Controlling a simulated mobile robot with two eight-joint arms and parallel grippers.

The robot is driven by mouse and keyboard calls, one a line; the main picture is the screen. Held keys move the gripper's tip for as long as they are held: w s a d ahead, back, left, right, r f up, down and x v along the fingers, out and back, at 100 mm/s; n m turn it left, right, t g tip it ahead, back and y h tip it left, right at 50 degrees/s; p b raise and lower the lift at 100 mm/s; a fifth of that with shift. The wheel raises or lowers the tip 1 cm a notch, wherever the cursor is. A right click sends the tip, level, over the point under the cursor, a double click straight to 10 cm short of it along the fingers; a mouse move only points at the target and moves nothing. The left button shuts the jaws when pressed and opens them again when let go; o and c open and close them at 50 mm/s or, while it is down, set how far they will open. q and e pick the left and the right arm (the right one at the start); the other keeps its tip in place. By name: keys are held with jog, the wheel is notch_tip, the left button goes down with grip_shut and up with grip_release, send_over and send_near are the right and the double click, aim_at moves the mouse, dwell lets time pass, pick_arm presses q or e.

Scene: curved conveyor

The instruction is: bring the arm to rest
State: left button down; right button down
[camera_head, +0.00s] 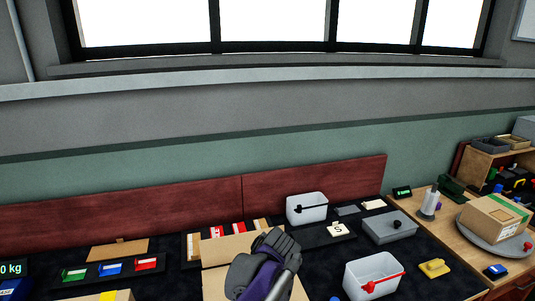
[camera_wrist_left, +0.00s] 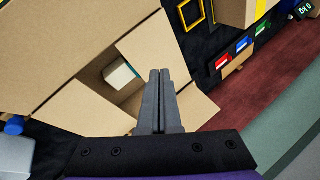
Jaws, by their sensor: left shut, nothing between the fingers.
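My left gripper (camera_head: 278,243) is above the open cardboard box (camera_head: 216,284) at the bottom middle of the head view, with its purple and grey wrist hiding part of the box. In the left wrist view, the two dark fingers of the left gripper (camera_wrist_left: 160,75) are together with nothing between them. They point over the opening of the cardboard box (camera_wrist_left: 50,50), whose flaps are spread. A small pale block (camera_wrist_left: 119,75) lies inside the box. My right gripper is not in view.
A white bin with a red clip (camera_head: 372,277) and a grey lidded box (camera_head: 389,227) stand to the right. A white container (camera_head: 306,207) is behind. Small red, blue and green bins (camera_head: 110,268) sit left. A parcel (camera_head: 494,218) rests on a round grey plate at far right.

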pick_arm(q)
jog(key=s+a+f+t+h, duration=0.1)
jog(key=s+a+f, duration=0.1)
jog(key=s, duration=0.5)
jog(key=s+a+f+n+t+h+p, duration=0.1)
jog(key=s+a, duration=0.3)
jog(key=s, duration=0.4)
jog(key=s+a+f+h, duration=0.2)
jog(key=s+a+h, duration=0.1)
jog(key=s, duration=0.5)
jog(key=shift+s+a+f+n+t, duration=0.2)
jog(key=shift+a+f+n+t, duration=0.1)
jog(key=shift+a+f+t, duration=0.15)
jog(key=shift+r, duration=0.1)
